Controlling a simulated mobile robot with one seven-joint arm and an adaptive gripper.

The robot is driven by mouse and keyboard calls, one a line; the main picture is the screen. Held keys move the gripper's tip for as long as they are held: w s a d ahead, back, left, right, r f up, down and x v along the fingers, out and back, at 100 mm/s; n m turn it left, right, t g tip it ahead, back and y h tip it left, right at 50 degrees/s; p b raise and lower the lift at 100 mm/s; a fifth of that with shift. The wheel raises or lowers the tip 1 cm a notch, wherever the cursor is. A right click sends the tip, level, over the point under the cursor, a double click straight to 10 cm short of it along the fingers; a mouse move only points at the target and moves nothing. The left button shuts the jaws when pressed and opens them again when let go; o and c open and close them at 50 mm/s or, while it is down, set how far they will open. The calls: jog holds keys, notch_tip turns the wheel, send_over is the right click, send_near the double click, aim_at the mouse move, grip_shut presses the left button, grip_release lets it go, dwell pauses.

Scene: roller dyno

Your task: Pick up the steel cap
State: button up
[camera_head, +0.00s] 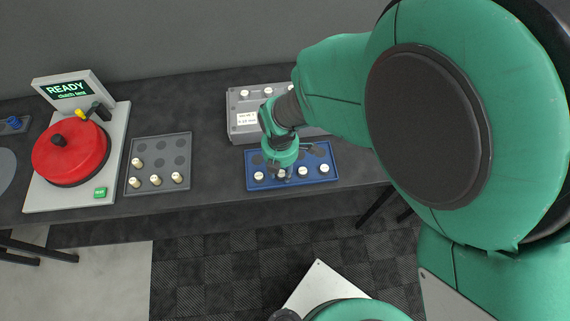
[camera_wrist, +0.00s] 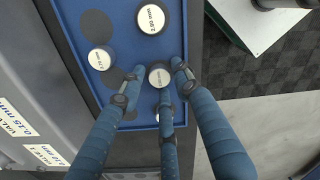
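Several caps with white labelled tops stand in a blue tray (camera_head: 250,186). One small cap (camera_wrist: 159,77) sits between my gripper's fingers in the wrist view. My gripper (camera_wrist: 157,78) has its three fingers spread around this cap, with small gaps showing at the left and right fingers. The third finger overlaps the cap's near side, so contact there cannot be told. A larger cap (camera_wrist: 151,18) and another cap (camera_wrist: 99,58) stand close by. A further cap is partly hidden behind the fingers. In the head view my gripper (camera_head: 281,172) is low over the tray. Which cap is steel cannot be told.
A grey box with caps and a label (camera_head: 241,128) stands behind the blue tray. A grey tray (camera_head: 147,143) with several beige caps lies left, beside a red disc (camera_head: 70,155) on a machine reading READY. Bare dark bench (camera_head: 215,160) lies between the trays.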

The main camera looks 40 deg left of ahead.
aim_at(281, 173)
dwell(0.5)
jog(key=c, duration=0.8)
grip_shut()
jog(key=shift+r, duration=0.2)
jog(key=shift+r, duration=0.55)
notch_tip(281, 173, up, 2)
jog(key=shift+r+p, duration=0.2)
jog(key=shift+p, duration=0.25)
jog(key=s+d, duration=0.4)
jog(key=d, duration=0.2)
jog(key=s+d+r+p, duration=0.1)
jog(key=s+d, duration=0.3)
jog(key=d, duration=0.3)
jog(key=shift+s+d, duration=0.25)
jog(key=shift+s, duration=0.05)
